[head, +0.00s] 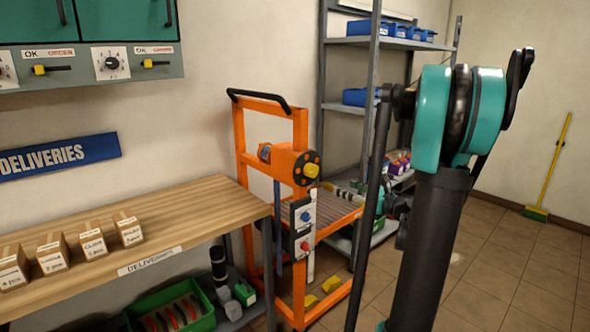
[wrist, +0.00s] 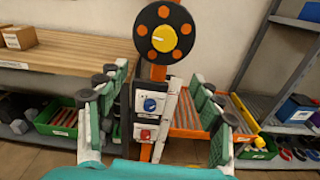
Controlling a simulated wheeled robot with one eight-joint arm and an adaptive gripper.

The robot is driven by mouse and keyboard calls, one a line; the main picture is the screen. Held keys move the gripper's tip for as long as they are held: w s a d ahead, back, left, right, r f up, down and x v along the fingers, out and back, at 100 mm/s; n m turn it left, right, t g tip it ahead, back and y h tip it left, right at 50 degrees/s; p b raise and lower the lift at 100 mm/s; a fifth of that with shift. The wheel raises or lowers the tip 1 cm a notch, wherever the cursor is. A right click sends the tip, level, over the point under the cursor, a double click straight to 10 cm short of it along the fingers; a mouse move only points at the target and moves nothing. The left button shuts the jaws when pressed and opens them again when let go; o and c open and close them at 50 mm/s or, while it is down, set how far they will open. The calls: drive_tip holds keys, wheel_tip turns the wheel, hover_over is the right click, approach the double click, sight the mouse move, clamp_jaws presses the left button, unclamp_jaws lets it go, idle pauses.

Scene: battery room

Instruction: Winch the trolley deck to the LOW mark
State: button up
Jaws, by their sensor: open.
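The orange trolley (head: 243,130) stands past the end of the wooden bench. Its winch wheel (head: 308,168) is a black disc with orange dots and a yellow hub; it also shows at the top of the wrist view (wrist: 164,37). The slatted deck (head: 335,214) sits partway up the frame. A control panel (head: 303,213) with a blue and a red knob is on the post, also in the wrist view (wrist: 151,104). A pale scale strip is below; no LOW mark is readable. My gripper (wrist: 160,85) is open and empty, its fingers either side of the panel in the picture, below the wheel.
The bench (head: 180,212) with several small boxes is at the left, a green crate (head: 175,310) beneath it. Grey shelving (head: 375,42) with blue bins stands behind the trolley. Open tiled floor (head: 500,270) lies to the right, with a broom (head: 560,150) at the wall.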

sight(314, 171)
drive_tip(key=shift+m+t, duration=0.3)
drive_tip(key=shift+m, duration=0.1)
drive_tip(key=x, duration=1.8)
drive_tip(key=shift+w+d+r, duration=0.1)
drive_tip(key=shift+d+r, duration=0.2)
drive_tip(key=shift+c, duration=0.6)
drive_tip(key=c, duration=1)
drive_tip(key=shift+c, duration=0.2)
drive_tip(key=shift+n, duration=0.4)
